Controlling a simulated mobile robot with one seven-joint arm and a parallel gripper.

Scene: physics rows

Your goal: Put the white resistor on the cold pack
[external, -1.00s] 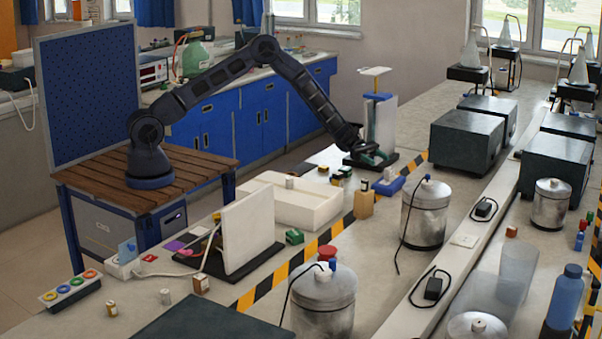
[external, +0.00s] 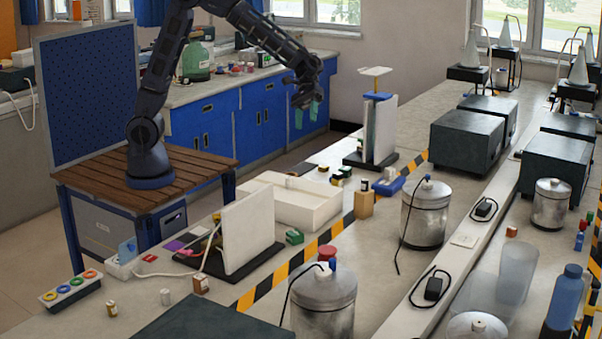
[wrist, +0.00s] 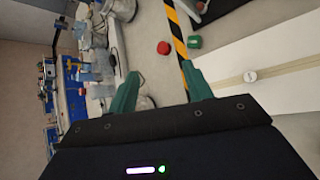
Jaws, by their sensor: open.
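My gripper (external: 307,107) is open and empty, raised high above the bench in front of the blue cabinets. Its two green fingers stand apart in the wrist view (wrist: 161,75). A flat blue pad (external: 388,187), which looks like the cold pack, lies on the bench beside the striped tape. A small pale piece (external: 389,174) shows at the pad, but I cannot tell whether it rests on it or stands behind it. I cannot tell which is the white resistor.
The white tray (external: 262,207) and an upright white panel (external: 248,228) stand left of the striped tape (external: 338,228). A wooden block (external: 364,204) and metal canister (external: 426,222) are near the pad. A rack with upright boards (external: 386,130) stands behind it.

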